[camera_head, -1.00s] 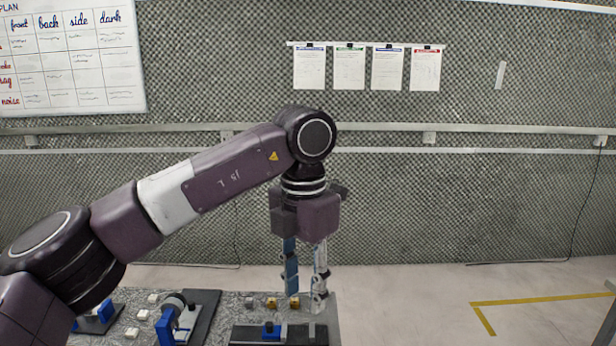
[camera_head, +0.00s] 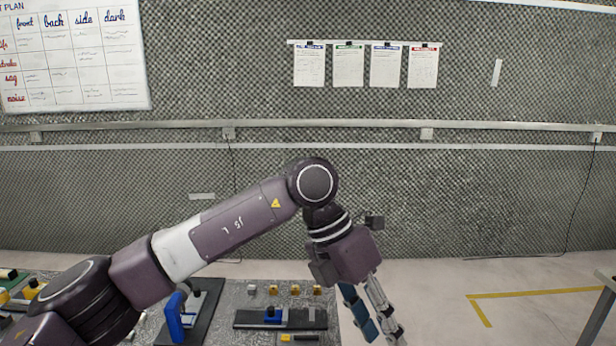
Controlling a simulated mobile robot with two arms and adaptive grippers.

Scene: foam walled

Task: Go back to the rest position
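My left arm comes in from the left and reaches across the work table (camera_head: 228,314). My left gripper (camera_head: 384,334) hangs tilted, fingers down, just past the table's right edge, with the floor behind it. Its two fingers, one bluish and one pale grey, stand apart with a gap between them. I see nothing held there. My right gripper is not in view.
A black plate (camera_head: 246,320) with a blue block (camera_head: 272,316) lies on the table, with several small cubes behind it. A blue clamp-like part (camera_head: 174,316) stands further left. Another table (camera_head: 604,282) shows at the right edge, past yellow floor tape (camera_head: 520,297).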

